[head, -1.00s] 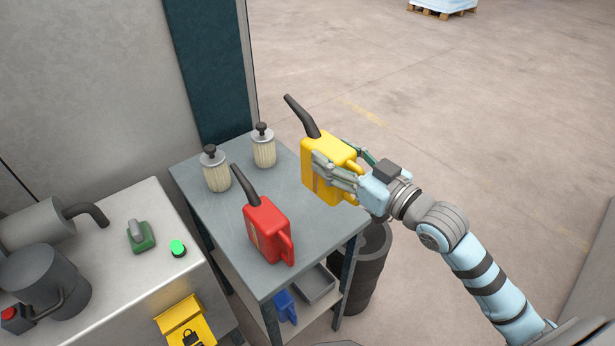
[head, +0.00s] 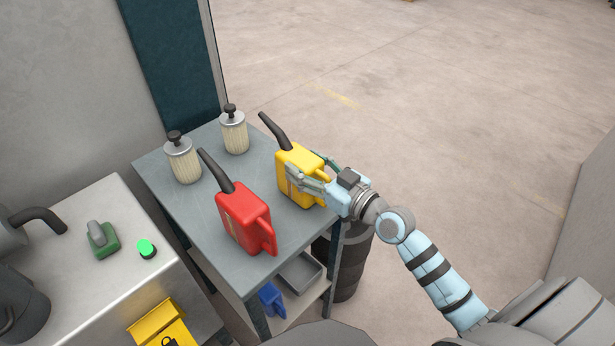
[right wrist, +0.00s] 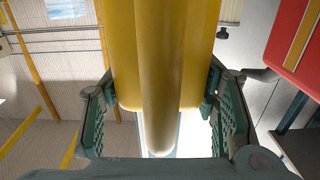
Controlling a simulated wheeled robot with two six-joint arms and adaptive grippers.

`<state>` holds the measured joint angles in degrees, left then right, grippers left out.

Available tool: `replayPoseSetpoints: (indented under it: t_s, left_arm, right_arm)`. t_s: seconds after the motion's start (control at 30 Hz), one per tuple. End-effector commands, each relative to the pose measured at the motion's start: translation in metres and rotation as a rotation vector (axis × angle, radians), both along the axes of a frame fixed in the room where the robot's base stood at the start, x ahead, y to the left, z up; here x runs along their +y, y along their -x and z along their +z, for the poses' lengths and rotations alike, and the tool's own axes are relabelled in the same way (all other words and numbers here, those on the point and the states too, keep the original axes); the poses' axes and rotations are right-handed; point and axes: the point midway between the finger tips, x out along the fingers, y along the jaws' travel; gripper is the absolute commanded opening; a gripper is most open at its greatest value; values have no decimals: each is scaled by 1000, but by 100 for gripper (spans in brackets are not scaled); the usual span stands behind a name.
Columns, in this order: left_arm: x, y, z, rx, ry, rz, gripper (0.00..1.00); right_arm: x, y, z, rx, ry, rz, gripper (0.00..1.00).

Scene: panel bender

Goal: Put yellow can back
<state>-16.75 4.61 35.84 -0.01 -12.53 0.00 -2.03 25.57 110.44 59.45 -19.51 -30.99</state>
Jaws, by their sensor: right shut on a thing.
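The yellow can (head: 297,176), with a black spout, is upright at the right edge of the grey table top (head: 195,225), right of the red can. My right gripper (head: 308,177) is shut on the yellow can from the right. In the right wrist view the can (right wrist: 195,50) and its handle lie between the two green fingers (right wrist: 160,105). I cannot tell whether the can's base touches the table. My left gripper is not in view.
The red can (head: 243,215) stands close to the left of the yellow can. Two filters (head: 183,160) stand at the back of the table. Below are a grey tray (head: 300,272), a blue item (head: 271,299) and a dark barrel (head: 350,265). A metal cabinet (head: 75,235) is at left.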

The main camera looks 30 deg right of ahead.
Motion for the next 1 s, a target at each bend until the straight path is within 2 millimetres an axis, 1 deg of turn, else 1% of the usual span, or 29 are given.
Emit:
replayPoseSetpoints:
  t_s: [0.03,0.23,0.37,0.4,0.47,0.5,0.53,0.8,0.9,0.97,1.0]
  left_arm:
    - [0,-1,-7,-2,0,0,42]
    - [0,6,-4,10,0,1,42]
    - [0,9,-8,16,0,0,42]
    - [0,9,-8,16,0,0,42]
    - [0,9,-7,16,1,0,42]
    - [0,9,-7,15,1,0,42]
    - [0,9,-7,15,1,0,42]
    - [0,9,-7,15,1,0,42]
    - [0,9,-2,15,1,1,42]
    - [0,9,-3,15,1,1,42]
    - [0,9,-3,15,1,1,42]
  right_arm:
    - [0,0,-8,-2,-2,-1,10]
    - [0,0,-5,-2,0,0,10]
    - [0,0,-8,-3,0,0,10]
    - [0,0,-9,0,1,0,56]
    - [0,0,-8,0,1,0,66]
    - [0,0,-8,0,1,0,72]
    - [0,0,-8,0,1,0,75]
    - [0,0,-7,-2,2,0,75]
    - [0,0,-3,-1,1,0,75]
    - [-2,6,-5,1,4,0,75]
    - [-5,12,-6,2,7,0,75]
